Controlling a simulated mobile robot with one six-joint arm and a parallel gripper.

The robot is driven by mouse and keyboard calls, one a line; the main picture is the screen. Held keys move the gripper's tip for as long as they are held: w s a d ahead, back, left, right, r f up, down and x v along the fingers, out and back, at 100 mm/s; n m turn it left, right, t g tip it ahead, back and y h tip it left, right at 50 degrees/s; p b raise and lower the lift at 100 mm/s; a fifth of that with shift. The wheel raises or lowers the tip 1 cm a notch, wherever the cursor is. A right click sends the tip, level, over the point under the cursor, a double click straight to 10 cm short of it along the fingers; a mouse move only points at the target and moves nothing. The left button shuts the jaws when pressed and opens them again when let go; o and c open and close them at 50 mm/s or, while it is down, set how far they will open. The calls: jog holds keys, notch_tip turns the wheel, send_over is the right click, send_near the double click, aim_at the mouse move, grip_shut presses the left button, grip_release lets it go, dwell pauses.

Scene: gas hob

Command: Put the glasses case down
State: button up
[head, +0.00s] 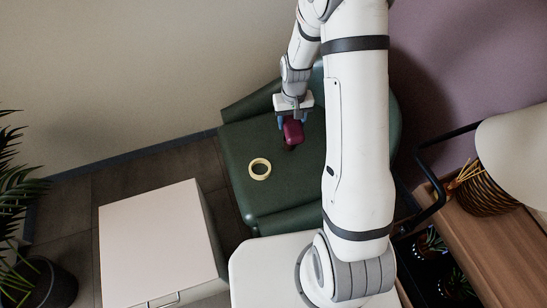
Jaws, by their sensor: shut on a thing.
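The glasses case (293,132) is a small dark red, rounded box. My gripper (292,120) is shut on it and points down over the seat of a dark green armchair (239,146). A dark patch shows on the seat just below the case. I cannot tell how far the case is above the seat. The upper part of the case is hidden by the fingers.
A pale yellow ring, like a roll of tape (260,169), lies on the seat, left of and nearer than the case. A white cabinet (155,240) stands at the lower left. A wooden shelf (490,235) with a wicker-based lamp (488,187) is at the right. Bare seat surrounds the ring.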

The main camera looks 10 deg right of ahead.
jog(key=n+b, duration=0.2)
jog(key=b, duration=2.3)
send_over(288, 168)
notch_tip(288, 168, down, 20)
notch_tip(288, 168, down, 10)
jog(key=b, duration=0.4)
jog(key=shift+s+a, duration=0.1)
jog(key=shift+f, duration=0.1)
jog(key=shift+f, duration=0.15)
jog(key=o, duration=1)
